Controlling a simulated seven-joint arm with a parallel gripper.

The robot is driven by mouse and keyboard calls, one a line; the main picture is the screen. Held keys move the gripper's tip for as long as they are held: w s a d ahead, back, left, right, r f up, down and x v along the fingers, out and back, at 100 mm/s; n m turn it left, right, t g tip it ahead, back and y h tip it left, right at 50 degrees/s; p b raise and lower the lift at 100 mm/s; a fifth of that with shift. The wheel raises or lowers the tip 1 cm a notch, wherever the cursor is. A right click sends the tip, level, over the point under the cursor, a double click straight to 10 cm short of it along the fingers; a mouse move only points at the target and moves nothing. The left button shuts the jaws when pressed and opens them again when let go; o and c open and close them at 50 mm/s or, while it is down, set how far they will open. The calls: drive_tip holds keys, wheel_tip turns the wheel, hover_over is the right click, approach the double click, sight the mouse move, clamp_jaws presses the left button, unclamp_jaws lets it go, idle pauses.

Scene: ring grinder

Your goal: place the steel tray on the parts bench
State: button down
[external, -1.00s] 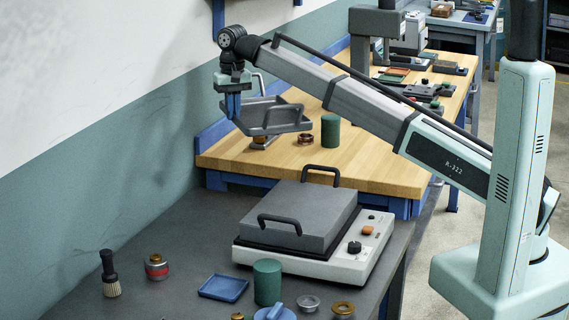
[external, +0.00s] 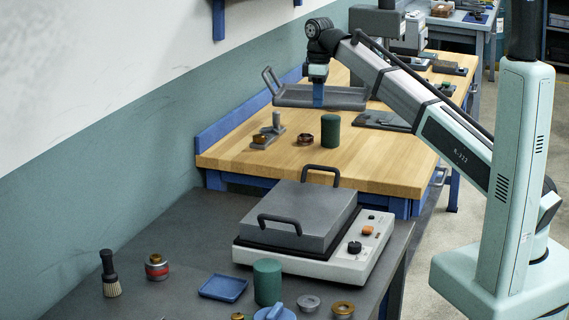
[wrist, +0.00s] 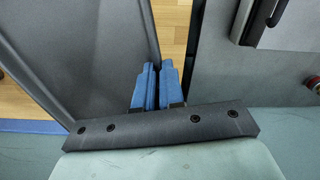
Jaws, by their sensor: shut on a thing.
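The grey steel tray (external: 285,97) hangs in the air above the wooden bench (external: 270,165), roughly level, with a raised handle at its left end. My gripper (external: 318,98) is shut on the tray's near side, its blue fingers pointing down. In the wrist view the blue fingers (wrist: 157,88) are close together at the edge of the tray (wrist: 85,50), which fills the left side. I cannot tell which surface is the parts bench; the wooden bench lies directly below the tray.
On the wooden bench stand a green cylinder (external: 331,130), a copper ring (external: 305,139), a small grey stand (external: 276,122) and a flat dark plate (external: 383,121). The bench's front left is clear. A grey-lidded machine (external: 298,222) stands on the dark near bench.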

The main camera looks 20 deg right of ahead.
drive_tip(key=s+d+n, duration=0.3)
drive_tip(key=d+n, duration=0.1)
drive_tip(key=d, duration=0.4)
drive_tip(key=s+d+n, duration=0.2)
drive_tip(key=d+n, duration=0.2)
drive_tip(key=d, duration=0.3)
drive_tip(key=n, duration=0.8)
hover_over(412, 163)
drive_tip(key=f, duration=0.1)
drive_tip(key=shift+s+f, duration=0.15)
drive_tip(key=shift+f, duration=7.5)
drive_tip(key=shift+f, duration=0.15)
drive_tip(key=c, duration=1.2)
unclamp_jaws()
drive_tip(key=shift+c, duration=0.2)
wheel_tip(412, 163, up, 12)
